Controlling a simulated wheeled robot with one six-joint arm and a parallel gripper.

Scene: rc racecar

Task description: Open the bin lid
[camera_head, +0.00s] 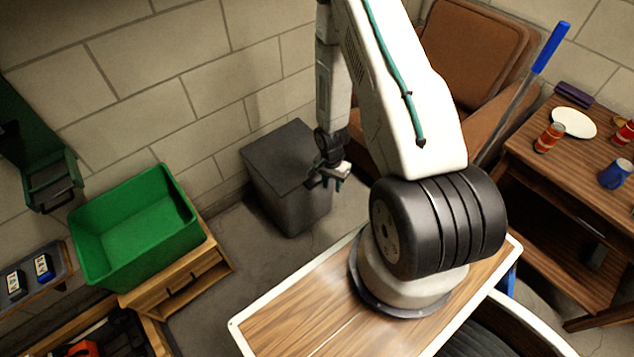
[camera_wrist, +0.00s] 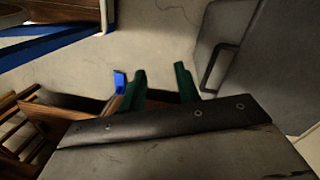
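The dark grey bin (camera_head: 293,205) stands on the floor against the block wall in the head view, and its lid (camera_head: 280,152) looks closed. My gripper (camera_head: 338,182) is at the bin's right side, close to the lid's edge. The lower parts of the fingers are hidden behind the strip. I cannot tell whether they touch it.
A green crate (camera_head: 140,222) sits on a wooden drawer unit (camera_head: 205,268) to the left. A brown armchair (camera_head: 470,50) is behind my arm. A wooden table (camera_head: 540,180) with cans and a mug is at right. Some floor (camera_head: 215,300) is clear between the bin and my base.

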